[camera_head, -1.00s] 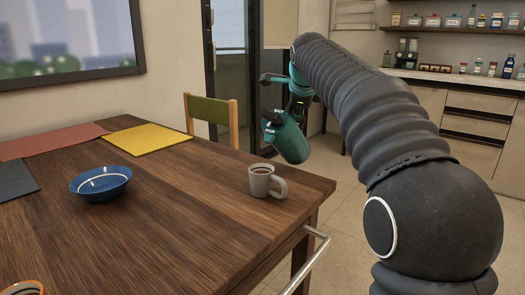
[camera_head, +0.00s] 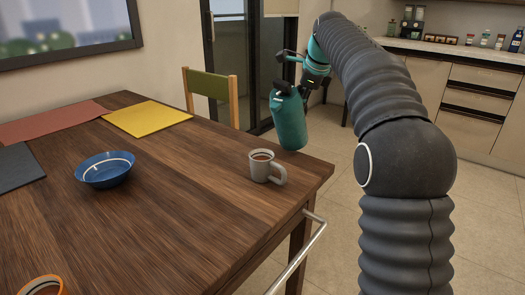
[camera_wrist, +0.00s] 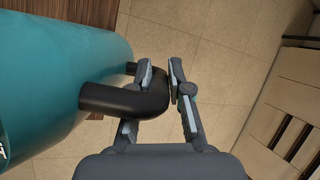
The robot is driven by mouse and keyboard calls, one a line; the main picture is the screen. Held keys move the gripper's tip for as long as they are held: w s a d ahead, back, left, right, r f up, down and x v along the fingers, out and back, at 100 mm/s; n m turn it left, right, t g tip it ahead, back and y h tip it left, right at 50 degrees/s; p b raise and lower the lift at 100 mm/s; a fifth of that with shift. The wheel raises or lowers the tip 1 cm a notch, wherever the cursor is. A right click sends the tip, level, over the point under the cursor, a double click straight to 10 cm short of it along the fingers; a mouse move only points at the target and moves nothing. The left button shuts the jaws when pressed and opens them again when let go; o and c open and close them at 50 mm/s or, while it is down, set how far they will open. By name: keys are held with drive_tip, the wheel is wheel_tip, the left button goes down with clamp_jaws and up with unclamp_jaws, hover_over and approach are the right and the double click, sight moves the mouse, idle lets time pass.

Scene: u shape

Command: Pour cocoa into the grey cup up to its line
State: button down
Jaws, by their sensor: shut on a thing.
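The grey cup (camera_head: 261,167) stands upright near the table's right edge, handle to the right, with brown liquid inside. Its line cannot be made out. A teal jug (camera_head: 289,120) with a dark lid is held in the air behind and right of the cup, nearly upright. My gripper (camera_wrist: 160,82) is shut on the jug's black handle (camera_wrist: 112,99) in the wrist view; the jug's teal body (camera_wrist: 50,85) fills the left there. In the head view my gripper (camera_head: 303,88) is small beside the jug. The jug's contents are hidden, and no stream shows.
On the wooden table (camera_head: 170,215) are a blue bowl (camera_head: 105,170), an orange-rimmed vessel (camera_head: 42,285) at the front, and yellow (camera_head: 146,118), red (camera_head: 52,124) and dark mats. A metal rail (camera_head: 300,255) runs along the near right edge. A green-backed chair (camera_head: 210,88) stands behind.

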sight(306, 111)
drive_tip(key=shift+w+d+f+m+g+y, duration=0.15)
drive_tip(key=shift+w+d+f+g+y, duration=0.15)
drive_tip(key=shift+f+g, duration=0.3)
drive_tip(key=shift+w+d+f+m+g+y, duration=0.15)
drive_tip(key=shift+w+f+g+y, duration=0.2)
drive_tip(key=shift+f+g, duration=0.2)
drive_tip(key=shift+w+d+f+g+y, duration=0.1)
drive_tip(key=shift+f+g+y, duration=0.55)
drive_tip(key=shift+f, duration=0.3)
drive_tip(key=shift+d, duration=0.1)
